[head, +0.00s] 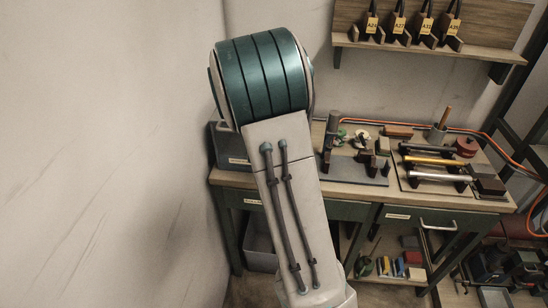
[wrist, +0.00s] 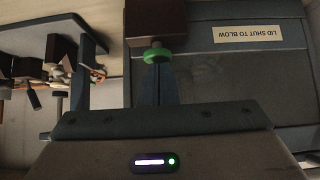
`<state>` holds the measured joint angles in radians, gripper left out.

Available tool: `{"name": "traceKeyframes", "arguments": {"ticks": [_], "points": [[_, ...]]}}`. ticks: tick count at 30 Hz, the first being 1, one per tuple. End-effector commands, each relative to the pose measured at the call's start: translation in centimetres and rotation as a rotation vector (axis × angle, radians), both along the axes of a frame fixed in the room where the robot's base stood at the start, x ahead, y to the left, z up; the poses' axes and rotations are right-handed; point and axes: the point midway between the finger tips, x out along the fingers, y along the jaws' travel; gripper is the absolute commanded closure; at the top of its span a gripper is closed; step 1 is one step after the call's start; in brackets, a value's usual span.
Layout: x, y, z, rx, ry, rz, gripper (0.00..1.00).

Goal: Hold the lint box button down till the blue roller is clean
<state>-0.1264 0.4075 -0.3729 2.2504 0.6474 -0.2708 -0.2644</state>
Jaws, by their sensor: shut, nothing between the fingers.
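The lint box (head: 230,150) is a grey-blue box at the left end of the bench in the head view, partly hidden behind my arm. In the wrist view the lint box (wrist: 225,70) fills the upper right, with an upside-down label reading "LID SHUT TO BLOW". A green button (wrist: 158,55) stands out from a dark brown block (wrist: 152,18). My gripper (wrist: 158,72) is shut and empty, its fingertips close to the button. I cannot tell whether they touch it or whether it is pressed. I cannot make out the blue roller in either view.
A rack (head: 410,175) with several rods or rollers stands on the right of the bench (head: 350,190). A grey plate (head: 345,170) with small blocks lies left of it. A shelf (head: 440,48) with tagged tools hangs above. A plain wall (head: 100,150) borders the left.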

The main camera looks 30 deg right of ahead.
Motion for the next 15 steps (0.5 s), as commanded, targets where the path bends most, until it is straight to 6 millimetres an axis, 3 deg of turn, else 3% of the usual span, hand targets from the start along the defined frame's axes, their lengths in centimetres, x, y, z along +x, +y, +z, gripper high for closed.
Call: {"name": "traceKeyframes", "arguments": {"ticks": [10, 15], "points": [[0.0, 0.0, -2.4, 0.0, 0.001, 0.001, 1.0], [-0.2, 0.0, -2.6, 0.003, 0.009, 0.0, 1.0]]}}
